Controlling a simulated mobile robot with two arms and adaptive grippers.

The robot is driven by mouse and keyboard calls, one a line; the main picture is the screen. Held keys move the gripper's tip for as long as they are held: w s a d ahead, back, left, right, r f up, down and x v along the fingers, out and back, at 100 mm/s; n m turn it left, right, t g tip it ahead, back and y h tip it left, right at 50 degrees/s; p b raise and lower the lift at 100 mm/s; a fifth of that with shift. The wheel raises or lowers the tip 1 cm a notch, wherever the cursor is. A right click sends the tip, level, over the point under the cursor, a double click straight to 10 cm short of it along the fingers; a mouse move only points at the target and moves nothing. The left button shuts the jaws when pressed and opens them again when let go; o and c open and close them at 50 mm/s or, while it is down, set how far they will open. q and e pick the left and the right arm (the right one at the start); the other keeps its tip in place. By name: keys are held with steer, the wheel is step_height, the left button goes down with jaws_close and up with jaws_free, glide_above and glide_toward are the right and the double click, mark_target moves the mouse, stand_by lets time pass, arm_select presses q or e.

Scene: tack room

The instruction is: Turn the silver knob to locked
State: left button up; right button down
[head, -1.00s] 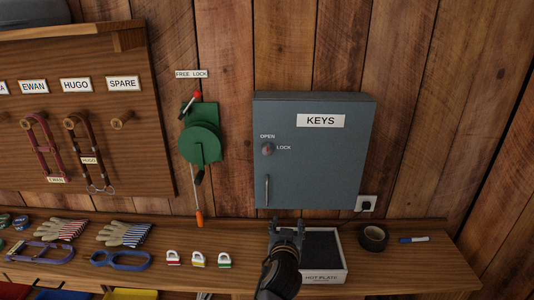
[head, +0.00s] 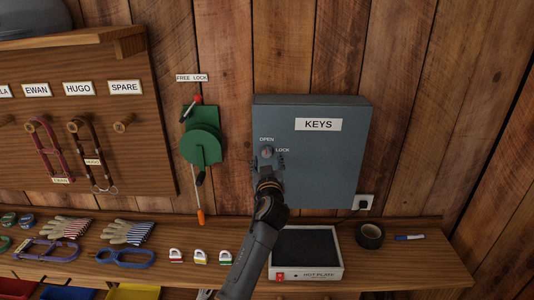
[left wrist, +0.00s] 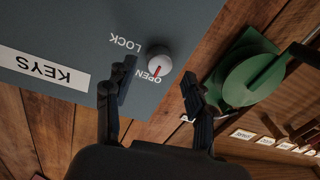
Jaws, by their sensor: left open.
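The silver knob (head: 267,151) is on the front of the grey key cabinet (head: 320,170), between the words OPEN and LOCK. In the left wrist view the round knob (left wrist: 159,59) has a red mark that points to the OPEN label. My left gripper (head: 268,159) is in front of the cabinet at the knob. In the left wrist view its two fingers (left wrist: 158,88) are spread and empty, with the knob just beyond the tips, roughly between them. The arm hides the cabinet's handle in the head view. My right gripper is not in view.
A green reel (head: 201,146) with a FREE LOCK label hangs left of the cabinet. Below, the wooden shelf holds a hot plate (head: 307,247), a tape roll (head: 370,236), a marker (head: 409,237) and several small padlocks. A pegboard (head: 95,170) with halters is at the left.

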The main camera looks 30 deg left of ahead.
mark_target(267, 152)
arm_select(q)
steer(key=shift+x, duration=1.15)
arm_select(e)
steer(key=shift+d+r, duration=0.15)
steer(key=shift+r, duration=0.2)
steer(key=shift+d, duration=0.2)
arm_select(q)
jaws_close()
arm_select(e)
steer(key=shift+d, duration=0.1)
